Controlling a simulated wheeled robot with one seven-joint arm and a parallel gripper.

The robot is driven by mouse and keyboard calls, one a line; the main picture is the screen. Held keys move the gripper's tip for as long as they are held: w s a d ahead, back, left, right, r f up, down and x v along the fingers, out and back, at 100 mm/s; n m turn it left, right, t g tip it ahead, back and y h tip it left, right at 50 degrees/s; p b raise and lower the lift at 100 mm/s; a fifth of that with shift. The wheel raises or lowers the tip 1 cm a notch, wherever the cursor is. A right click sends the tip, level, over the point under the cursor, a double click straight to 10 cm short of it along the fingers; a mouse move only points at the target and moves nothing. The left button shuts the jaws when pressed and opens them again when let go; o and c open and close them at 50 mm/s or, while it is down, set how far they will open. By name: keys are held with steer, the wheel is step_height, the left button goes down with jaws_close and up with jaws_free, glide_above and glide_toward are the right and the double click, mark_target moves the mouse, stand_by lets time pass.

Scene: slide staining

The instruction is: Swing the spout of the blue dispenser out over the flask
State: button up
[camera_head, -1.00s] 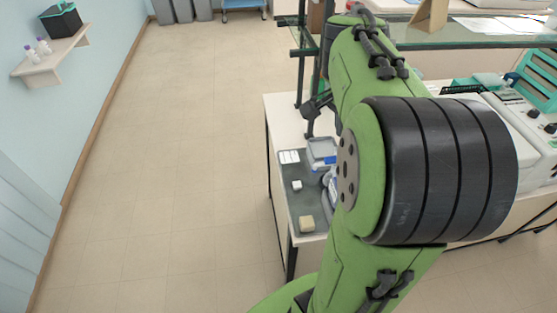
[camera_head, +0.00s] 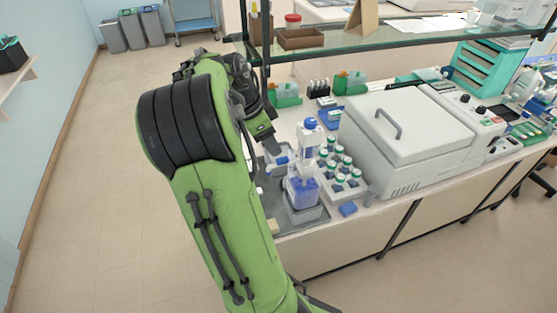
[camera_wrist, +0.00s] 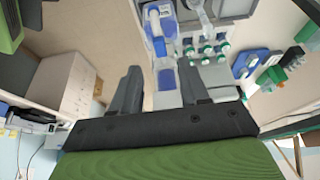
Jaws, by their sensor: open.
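The blue dispenser (camera_head: 308,138) stands upright on the bench, with a blue cap, a pale body and a clear bottle of blue liquid (camera_head: 303,192) below it. My gripper (camera_head: 272,149) is just left of the dispenser, partly hidden by my arm. In the wrist view its two fingers (camera_wrist: 160,80) are apart with nothing clearly held between them. I cannot clearly pick out the flask.
A rack of green-capped bottles (camera_head: 341,178) stands right of the dispenser. A large white lidded machine (camera_head: 405,135) is further right. A glass shelf (camera_head: 390,40) runs above the bench. Floor is clear to the left.

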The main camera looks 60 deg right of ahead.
mark_target(282, 159)
steer(key=x, duration=0.7)
steer(key=shift+f, duration=0.15)
steer(key=shift+c, duration=0.3)
jaws_close()
